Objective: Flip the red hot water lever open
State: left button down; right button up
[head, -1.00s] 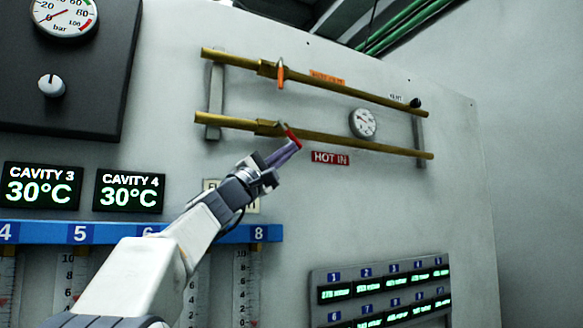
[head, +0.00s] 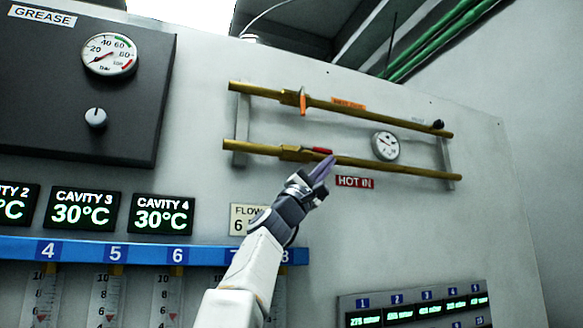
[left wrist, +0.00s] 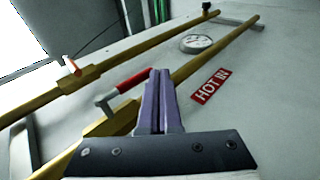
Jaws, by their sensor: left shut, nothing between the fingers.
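The red lever (head: 318,150) sits on the lower brass pipe (head: 400,168), just left of the red HOT IN label (head: 355,182). It now lies nearly along the pipe. In the left wrist view the red lever (left wrist: 135,81) has a grey crank to its valve body and points right, toward my fingers. My left gripper (head: 328,162) is shut and empty. Its purple fingertips are at the lever's right end; the left wrist view also shows the shut fingers (left wrist: 160,95) beside that end. I cannot tell whether they touch. My right gripper is not in view.
The upper pipe (head: 390,117) carries an orange lever (head: 303,101). A round gauge (head: 385,146) sits between the pipes. Blue numbered flow meters (head: 150,252) and a display panel (head: 420,305) are lower on the wall. Open air lies right of the pipes.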

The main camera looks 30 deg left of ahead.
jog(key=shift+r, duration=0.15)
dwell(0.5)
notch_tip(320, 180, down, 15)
jog(key=b, duration=1.4)
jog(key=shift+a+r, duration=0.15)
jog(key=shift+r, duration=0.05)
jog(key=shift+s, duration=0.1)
